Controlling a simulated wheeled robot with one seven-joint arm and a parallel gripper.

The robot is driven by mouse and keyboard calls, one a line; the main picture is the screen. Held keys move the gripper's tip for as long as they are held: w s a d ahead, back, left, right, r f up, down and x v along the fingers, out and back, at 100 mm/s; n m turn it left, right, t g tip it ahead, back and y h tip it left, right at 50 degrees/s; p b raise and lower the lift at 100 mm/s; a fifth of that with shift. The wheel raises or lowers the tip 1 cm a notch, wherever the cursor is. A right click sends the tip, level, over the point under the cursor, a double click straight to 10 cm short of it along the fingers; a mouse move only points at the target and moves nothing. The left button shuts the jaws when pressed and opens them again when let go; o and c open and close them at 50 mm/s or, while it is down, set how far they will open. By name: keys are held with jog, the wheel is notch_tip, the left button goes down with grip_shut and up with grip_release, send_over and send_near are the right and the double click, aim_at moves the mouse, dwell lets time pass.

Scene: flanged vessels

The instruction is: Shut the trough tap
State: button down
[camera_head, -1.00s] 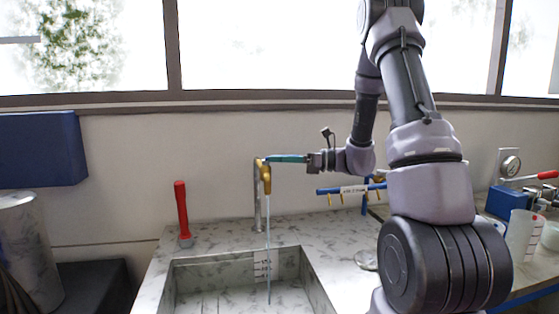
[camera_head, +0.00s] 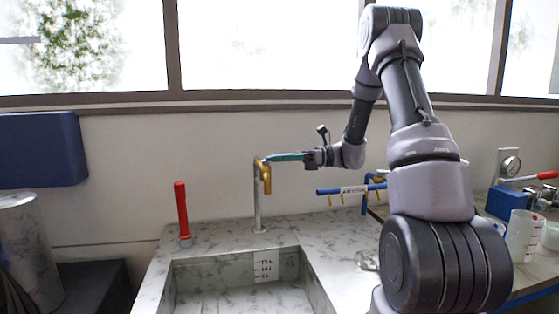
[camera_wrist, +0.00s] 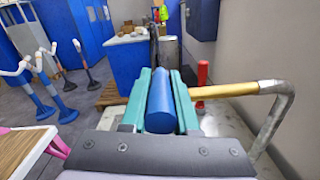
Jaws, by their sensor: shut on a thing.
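The trough tap is a grey upright pipe with a brass spout (camera_head: 266,178) over the marbled trough (camera_head: 210,270). No water stream shows below the spout. My gripper (camera_head: 274,158) reaches in from the right at the top of the tap, its teal fingers level. In the wrist view my gripper (camera_wrist: 163,82) is shut on the tap's blue handle (camera_wrist: 160,105), with a finger on each side. The brass spout (camera_wrist: 238,90) and grey pipe (camera_wrist: 272,120) show to the right there. The fingers hide most of the handle in the head view.
A red-handled tool (camera_head: 182,210) stands on the counter left of the tap. A blue rail with small hooks (camera_head: 342,191) is right of it, below my arm. The trough's inside looks clear.

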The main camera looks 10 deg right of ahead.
jog(key=shift+w+n+g, duration=0.1)
jog(key=shift+n+g, duration=0.2)
jog(key=shift+g, duration=0.2)
jog(key=c, duration=0.7)
grip_release()
jog(key=shift+d, duration=0.15)
jog(key=d, duration=1)
jog(key=shift+w+d, duration=0.1)
jog(key=shift+d, duration=0.2)
